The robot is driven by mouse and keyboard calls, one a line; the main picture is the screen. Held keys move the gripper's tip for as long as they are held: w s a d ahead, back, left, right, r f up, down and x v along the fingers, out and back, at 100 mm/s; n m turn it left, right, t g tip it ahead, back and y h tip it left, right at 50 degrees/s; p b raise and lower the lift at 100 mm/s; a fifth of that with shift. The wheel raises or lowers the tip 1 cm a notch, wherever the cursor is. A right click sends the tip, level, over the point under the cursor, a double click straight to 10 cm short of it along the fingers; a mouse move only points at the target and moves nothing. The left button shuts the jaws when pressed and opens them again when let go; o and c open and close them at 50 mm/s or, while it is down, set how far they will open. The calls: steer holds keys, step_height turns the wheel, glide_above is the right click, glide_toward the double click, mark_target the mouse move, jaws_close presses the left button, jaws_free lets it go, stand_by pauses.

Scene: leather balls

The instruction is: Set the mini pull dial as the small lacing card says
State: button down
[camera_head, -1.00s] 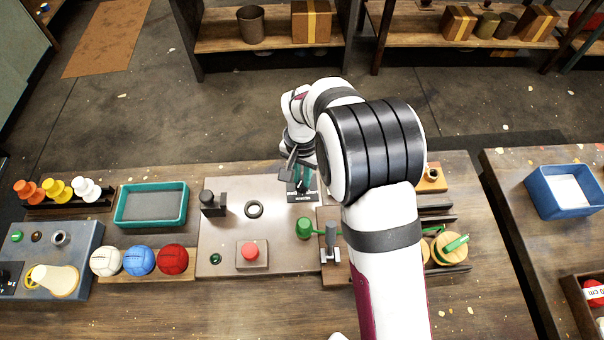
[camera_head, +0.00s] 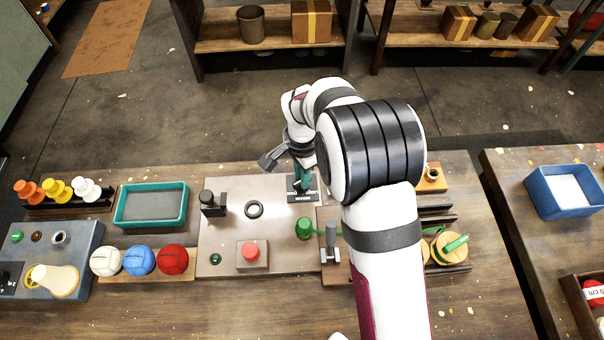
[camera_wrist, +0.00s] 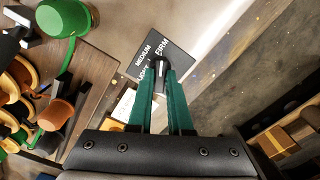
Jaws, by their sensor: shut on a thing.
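The mini pull dial shows in the wrist view as a dark plate (camera_wrist: 150,48) with a small dark knob (camera_wrist: 160,63). The words MEDIUM and FIRM are readable on it, and a third word is partly covered by a finger. My gripper (camera_wrist: 160,72) has its two green fingers shut on the knob. In the head view my gripper (camera_head: 303,186) points down at the dial's plate (camera_head: 302,196) at the back edge of the panel. A white card with print (camera_wrist: 124,104) lies partly behind a finger; its writing is too small to read, and I cannot tell whether it is the lacing card.
The grey panel (camera_head: 228,230) also bears a black ring (camera_head: 254,209), a red button (camera_head: 250,251) and a black block with a knob (camera_head: 211,204). A green knob (camera_head: 303,228) stands nearby. Three balls and a teal tray (camera_head: 151,204) lie to the left.

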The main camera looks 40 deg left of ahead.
stand_by(0.3)
steer(key=c, duration=0.8)
jaws_free()
steer(key=shift+c, duration=0.2)
step_height(320, 180, up, 16)
steer(key=shift+f, duration=0.1)
steer(key=s+d+r+m+y, duration=0.1)
steer(key=s+d+r, duration=0.15)
steer(key=d, duration=1.05)
steer(key=s+d+r+m, duration=0.1)
steer(key=d+r, duration=0.2)
steer(key=d, duration=1)
steer(key=s+d+f, duration=0.3)
steer(key=s+d, duration=0.4)
steer(key=s, duration=0.3)
steer(key=shift+s+d+f+y, duration=0.15)
steer(key=shift+d+f+y, duration=0.1)
steer(key=shift+f+y, duration=0.15)
